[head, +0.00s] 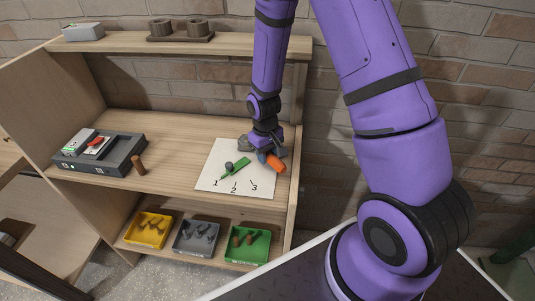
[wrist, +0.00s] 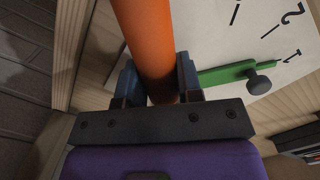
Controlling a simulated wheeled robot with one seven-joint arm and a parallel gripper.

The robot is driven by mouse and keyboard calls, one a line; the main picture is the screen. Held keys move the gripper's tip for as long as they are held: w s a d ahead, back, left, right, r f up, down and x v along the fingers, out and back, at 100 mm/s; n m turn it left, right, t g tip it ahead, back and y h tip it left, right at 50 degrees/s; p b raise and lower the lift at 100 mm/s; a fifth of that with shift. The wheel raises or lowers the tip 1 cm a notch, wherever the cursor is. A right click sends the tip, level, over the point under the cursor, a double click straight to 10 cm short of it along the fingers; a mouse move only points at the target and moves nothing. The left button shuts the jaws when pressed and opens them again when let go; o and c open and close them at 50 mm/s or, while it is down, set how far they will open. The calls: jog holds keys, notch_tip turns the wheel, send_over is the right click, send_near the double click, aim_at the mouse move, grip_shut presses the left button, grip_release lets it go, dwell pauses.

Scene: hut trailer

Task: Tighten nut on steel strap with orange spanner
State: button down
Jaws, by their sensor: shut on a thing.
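My gripper (head: 264,155) is low over the right part of the middle shelf, at the upper right of a white board (head: 210,178) numbered 1, 2 and 3. It is shut on an orange, rounded handle (head: 276,164), which I take for the orange spanner; its working end is not clear. In the wrist view the orange handle (wrist: 145,35) stands between the two blue-grey fingers. A green bar (head: 236,168) lies on the board with a dark round knob (head: 229,166) beside it, perhaps the nut. The green bar also shows in the wrist view (wrist: 222,74). I cannot identify a steel strap.
A dark grey case (head: 122,165) and a brown peg (head: 138,166) stand at the left of this shelf. Yellow (head: 147,230), grey (head: 196,237) and green (head: 246,246) trays hold small parts below. A right side panel (head: 297,130) stands close to my gripper.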

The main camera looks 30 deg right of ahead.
jog(key=shift+w+d+r+n, duration=0.1)
jog(key=shift+w+d+n, duration=0.05)
jog(key=shift+d+n, duration=0.25)
jog(key=shift+r, duration=4.2)
